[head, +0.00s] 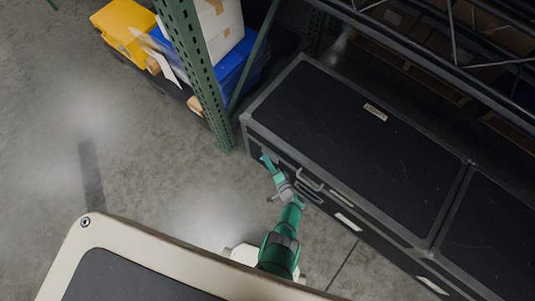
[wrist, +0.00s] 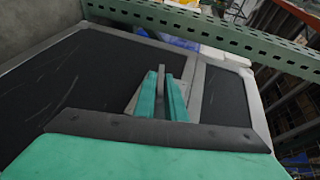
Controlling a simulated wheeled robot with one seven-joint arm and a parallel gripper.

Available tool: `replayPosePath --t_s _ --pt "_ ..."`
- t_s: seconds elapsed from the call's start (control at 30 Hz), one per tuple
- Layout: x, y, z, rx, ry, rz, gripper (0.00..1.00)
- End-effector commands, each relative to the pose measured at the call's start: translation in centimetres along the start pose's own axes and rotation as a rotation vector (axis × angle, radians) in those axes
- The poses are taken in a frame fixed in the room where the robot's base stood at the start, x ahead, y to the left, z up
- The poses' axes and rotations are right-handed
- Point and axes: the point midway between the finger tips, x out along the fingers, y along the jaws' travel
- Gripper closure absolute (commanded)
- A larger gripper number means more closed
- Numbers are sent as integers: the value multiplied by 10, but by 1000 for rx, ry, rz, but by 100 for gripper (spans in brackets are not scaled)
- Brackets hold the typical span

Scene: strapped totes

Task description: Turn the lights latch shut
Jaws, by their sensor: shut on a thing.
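A long black case (head: 345,135) with grey metal edges stands on the floor in the head view. Its dark panels and grey edging (wrist: 65,95) fill much of the wrist view. My teal gripper (head: 268,163) is at the case's front face, near its left end. In the wrist view, my gripper's two teal fingers (wrist: 163,90) close on a thin upright grey piece, the latch (wrist: 161,82). In the head view the latch is hidden by my gripper. I cannot read which label goes with it.
Grey handles (head: 309,184) and pale labels (head: 347,222) are on the case front, right of my gripper. A green perforated rack post (head: 197,70) rises near the case's left end. A yellow bin (head: 122,27) is beyond it. Concrete floor (head: 75,120) is free at left.

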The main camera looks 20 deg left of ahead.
Motion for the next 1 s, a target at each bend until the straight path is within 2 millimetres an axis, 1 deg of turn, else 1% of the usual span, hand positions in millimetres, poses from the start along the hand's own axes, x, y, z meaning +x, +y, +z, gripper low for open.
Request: replayPosePath --t_s 0.03,0.57,0.6,0.63,0.67,1.0 --pt "1 0 3 1 -8 -3 100" --pt "-2 1 -1 7 3 -13 100" --pt "-2 1 -1 7 2 -13 85" --pt "-2 1 0 7 2 -13 78" --pt "-2 1 0 7 2 -13 75" --pt "-1 0 1 4 -3 -13 75"
